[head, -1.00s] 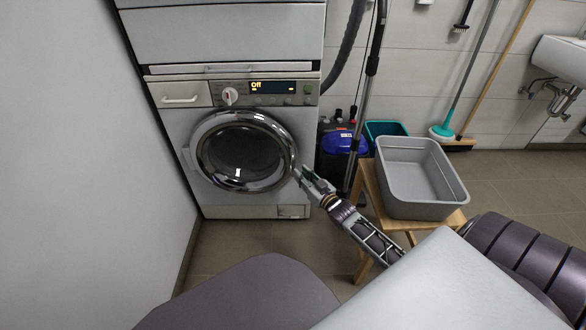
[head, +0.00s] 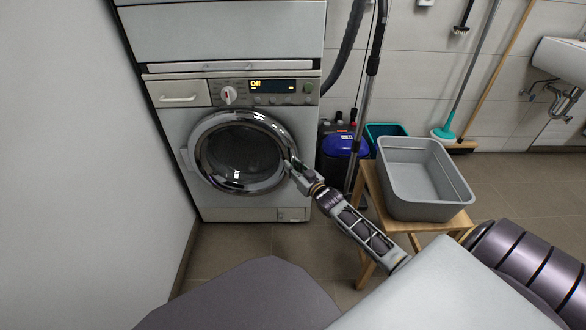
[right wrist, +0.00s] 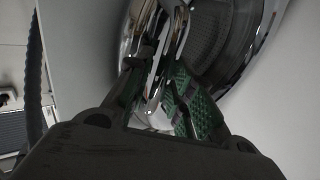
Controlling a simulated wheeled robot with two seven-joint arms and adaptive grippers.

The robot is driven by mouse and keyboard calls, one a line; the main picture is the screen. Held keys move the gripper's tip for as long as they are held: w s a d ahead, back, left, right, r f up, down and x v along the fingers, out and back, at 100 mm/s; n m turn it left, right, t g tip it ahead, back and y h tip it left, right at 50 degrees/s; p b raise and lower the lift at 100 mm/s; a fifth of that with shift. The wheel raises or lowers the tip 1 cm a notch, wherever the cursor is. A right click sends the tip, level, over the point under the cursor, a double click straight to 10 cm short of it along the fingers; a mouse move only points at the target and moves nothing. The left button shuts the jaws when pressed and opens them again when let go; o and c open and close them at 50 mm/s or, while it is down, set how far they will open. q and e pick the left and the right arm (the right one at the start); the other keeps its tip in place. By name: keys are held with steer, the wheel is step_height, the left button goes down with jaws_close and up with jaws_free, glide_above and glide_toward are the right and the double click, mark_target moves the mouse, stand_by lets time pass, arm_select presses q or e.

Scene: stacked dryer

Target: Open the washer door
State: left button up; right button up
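The washer (head: 255,213) stands at the left with its round chrome-rimmed door (head: 237,188) shut. The display reads "Off". My right gripper (head: 292,164) is at the right edge of the door rim. In the right wrist view, the two green-padded fingers of this gripper (right wrist: 158,85) stand apart, with a chrome part of the door (right wrist: 172,45) between them. The gripper looks open; whether a pad touches the chrome cannot be told. My left gripper is not in view.
A grey basin (head: 425,212) sits on a wooden stool (head: 371,213) right of the arm. A blue-lidded container (head: 343,146) and a vacuum tube (head: 372,70) stand beside the washer. A grey wall (head: 75,150) closes the left side. Floor in front of the washer is clear.

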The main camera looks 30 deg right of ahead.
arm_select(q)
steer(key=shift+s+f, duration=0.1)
arm_select(e)
jaws_close()
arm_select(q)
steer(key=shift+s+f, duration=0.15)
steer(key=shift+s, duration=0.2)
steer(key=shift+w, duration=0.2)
